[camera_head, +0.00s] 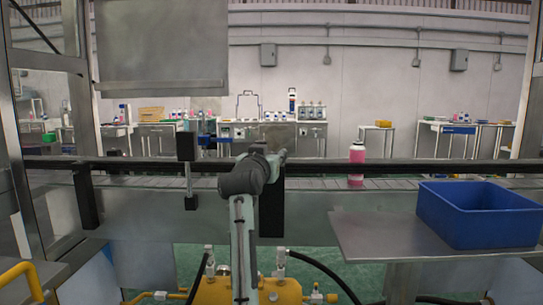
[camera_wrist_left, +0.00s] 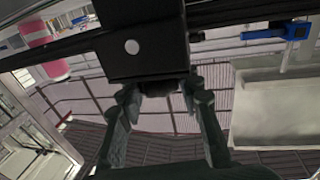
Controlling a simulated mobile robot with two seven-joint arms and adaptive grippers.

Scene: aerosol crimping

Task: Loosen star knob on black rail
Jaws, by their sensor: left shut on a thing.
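The black rail (camera_head: 330,168) runs across the conveyor, with black brackets on it. My left gripper (camera_head: 276,158) is at the rail, by the middle black bracket (camera_head: 271,207). In the left wrist view, a black block (camera_wrist_left: 145,45) with a white dot fills the top middle. The dark star knob (camera_wrist_left: 165,89) sticks out under this block, between the two fingers of my left gripper (camera_wrist_left: 163,98). The fingers are closed on the knob, one at each side. The knob's lobes are too dark to make out, and my arm hides it in the head view. My right gripper is not in view.
A pink bottle (camera_head: 357,164) stands on the conveyor to the right. A blue bin (camera_head: 470,226) sits on a metal side table (camera_head: 375,238). A black post mount (camera_head: 187,147) with a blue device (camera_head: 209,140) is just left of my gripper. Yellow pipework and black hoses lie below.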

